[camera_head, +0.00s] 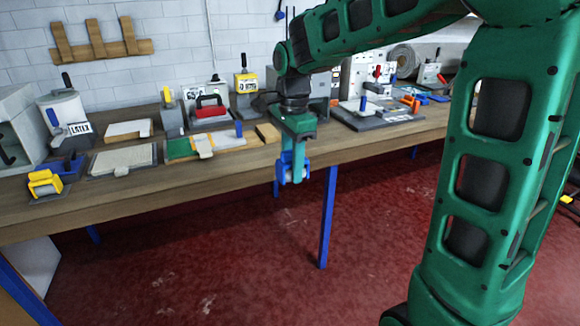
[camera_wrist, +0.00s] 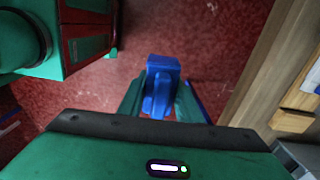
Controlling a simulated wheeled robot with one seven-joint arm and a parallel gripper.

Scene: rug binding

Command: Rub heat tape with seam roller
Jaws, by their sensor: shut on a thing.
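My gripper (camera_head: 293,150) is shut on a blue tool with a pale roller part, seemingly the seam roller (camera_head: 286,171). It hangs in front of the bench's front edge, above the red floor. In the wrist view the blue tool (camera_wrist: 162,75) sits between the green fingers (camera_wrist: 158,100), with the floor below. A pale strip (camera_head: 203,146), perhaps the heat tape, lies on the bench between a green piece (camera_head: 178,149) and a pale piece (camera_head: 230,137). The strip is left of my gripper and apart from the held tool.
A dark board (camera_head: 370,119) with tools lies right of my gripper. The floor (camera_head: 220,260) before the bench is clear.

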